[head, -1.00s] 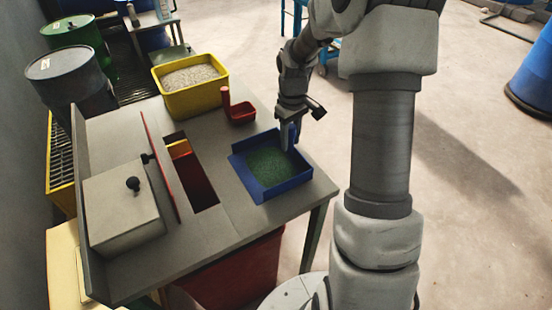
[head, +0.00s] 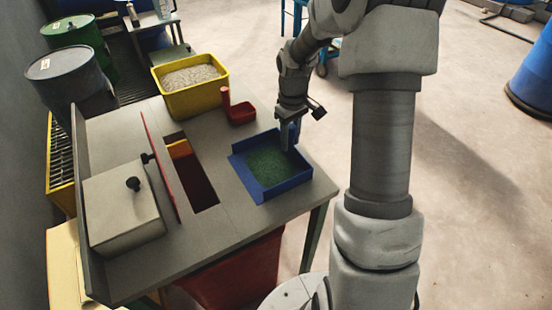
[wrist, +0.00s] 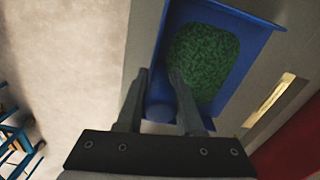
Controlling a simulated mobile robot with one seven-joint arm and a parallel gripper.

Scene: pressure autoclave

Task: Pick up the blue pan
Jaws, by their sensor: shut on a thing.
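The blue pan (head: 257,194) sits on the grey table and holds a heap of green granules (head: 268,166). It also shows in the wrist view (wrist: 240,18), with the granules (wrist: 204,60) inside. My gripper (head: 289,145) is at the pan's far right edge in the head view. The gripper is shut on this handle. Part of the handle is hidden by the fingers.
A yellow bin of pale granules (head: 166,101) and a red scoop (head: 242,114) stand behind the pan. A rectangular opening (head: 203,193) in the table lies left of it, beside a red upright panel (head: 161,165) and a grey box (head: 118,214). Open floor lies to the right.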

